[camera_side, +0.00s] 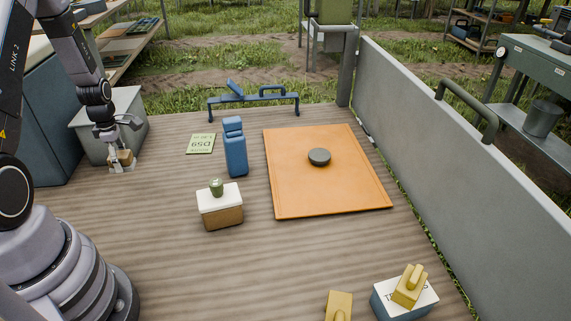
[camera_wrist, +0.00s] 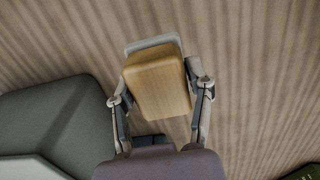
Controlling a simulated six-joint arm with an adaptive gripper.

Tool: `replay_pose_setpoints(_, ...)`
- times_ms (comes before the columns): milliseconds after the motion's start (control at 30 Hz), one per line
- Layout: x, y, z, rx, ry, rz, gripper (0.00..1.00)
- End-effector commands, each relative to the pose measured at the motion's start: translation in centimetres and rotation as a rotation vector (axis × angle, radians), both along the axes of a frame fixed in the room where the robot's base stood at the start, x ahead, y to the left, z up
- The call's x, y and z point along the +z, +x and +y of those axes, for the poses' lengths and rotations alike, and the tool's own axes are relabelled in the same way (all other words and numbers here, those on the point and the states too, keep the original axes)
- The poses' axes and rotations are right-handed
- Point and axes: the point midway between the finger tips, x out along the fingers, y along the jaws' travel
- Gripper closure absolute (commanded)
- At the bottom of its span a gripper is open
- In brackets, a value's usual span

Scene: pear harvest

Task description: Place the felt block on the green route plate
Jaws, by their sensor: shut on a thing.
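My gripper (camera_side: 121,157) is at the left of the deck in the side view, beside a grey box. It is shut on the felt block, a wooden block with a grey layer at its far end; the block (camera_wrist: 158,82) fills the space between the fingers in the wrist view. In the side view the block (camera_side: 122,156) is small and partly covered by the fingers. I cannot tell whether it touches the deck. The green route plate (camera_side: 201,144), a flat pale green card with dark lettering, lies bare on the deck to the right of my gripper.
A brown box with a white top (camera_side: 220,207) carries a small green object. An orange mat (camera_side: 328,190) holds a dark disc. A blue rail (camera_side: 253,98) is behind. Deck between gripper and plate is clear.

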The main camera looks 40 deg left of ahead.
Motion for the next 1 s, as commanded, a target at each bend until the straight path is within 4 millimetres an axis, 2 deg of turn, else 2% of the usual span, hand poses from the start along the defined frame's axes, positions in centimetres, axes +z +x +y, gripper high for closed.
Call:
replay_pose_setpoints(133, 2.2, 2.0, -0.6, -0.012, 0.003, -0.003, 0.85)
replay_pose_setpoints(300, 4.3, 7.0, -3.0, -0.030, 0.003, -0.004, 0.85)
replay_pose_setpoints(500, 5.4, 10.5, -5.0, -0.033, 0.001, -0.002, 0.85)
replay_pose_setpoints(633, 4.5, 12.7, -4.2, -0.032, 0.001, -0.001, 0.85)
replay_pose_setpoints(867, 1.9, 17.6, -1.4, -0.031, 0.001, -0.001, 0.85)
replay_pose_setpoints(1000, -0.7, 19.8, -0.2, -0.031, -0.001, 0.002, 0.85)
